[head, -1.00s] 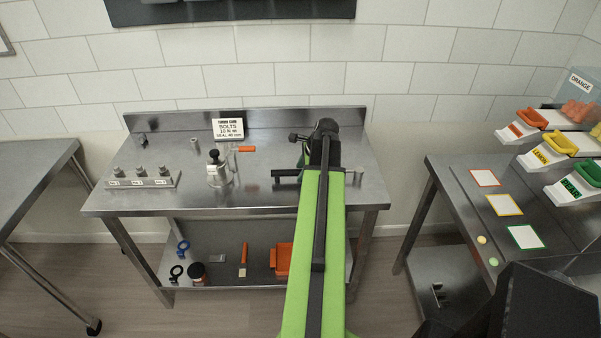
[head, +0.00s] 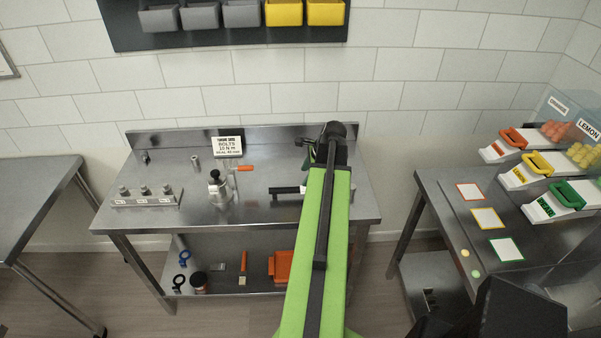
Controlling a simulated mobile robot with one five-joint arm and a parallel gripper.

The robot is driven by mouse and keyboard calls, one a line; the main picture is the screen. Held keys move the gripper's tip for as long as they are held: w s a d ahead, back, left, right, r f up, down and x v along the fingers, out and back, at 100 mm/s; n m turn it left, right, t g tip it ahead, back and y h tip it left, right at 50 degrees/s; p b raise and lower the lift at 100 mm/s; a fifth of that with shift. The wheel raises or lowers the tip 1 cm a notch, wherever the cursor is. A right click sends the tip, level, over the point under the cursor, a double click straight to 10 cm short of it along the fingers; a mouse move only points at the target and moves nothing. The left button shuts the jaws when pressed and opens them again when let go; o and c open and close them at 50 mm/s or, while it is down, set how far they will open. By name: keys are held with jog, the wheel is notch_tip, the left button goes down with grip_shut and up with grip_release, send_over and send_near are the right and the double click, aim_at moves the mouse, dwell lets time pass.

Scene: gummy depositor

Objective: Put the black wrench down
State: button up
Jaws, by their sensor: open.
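My gripper (head: 309,153) is at the far end of my green arm, over the back right of the bench. It is open, and the arm's wrist largely hides its fingers. I see nothing held between them.
A silver fixture (head: 219,187) with an orange-handled part beside it stands mid-bench, before a sign (head: 227,146). A bolt rack (head: 146,197) is at left. The lower shelf holds an orange tray (head: 283,268) and small tools. A side table (head: 468,215) with colored scoops stands right.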

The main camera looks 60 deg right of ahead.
jog(key=shift+s+r, duration=0.3)
jog(key=shift+r, duration=0.25)
jog(key=w+a+f+n+g+y, duration=0.1)
jog(key=w+a+n, duration=0.7)
jog(key=a, duration=0.6)
jog(key=w+a+f+n+g+y, duration=0.15)
jog(key=w+a+n, duration=0.45)
jog(key=w+a, duration=0.6)
jog(key=a+n+g+h, duration=0.1)
jog(key=a+n, duration=1.3)
jog(key=a, duration=1.6)
jog(key=shift+s+r+g+h, duration=0.15)
jog(key=shift+s+g+h, duration=0.2)
jog(key=shift+g, duration=0.4)
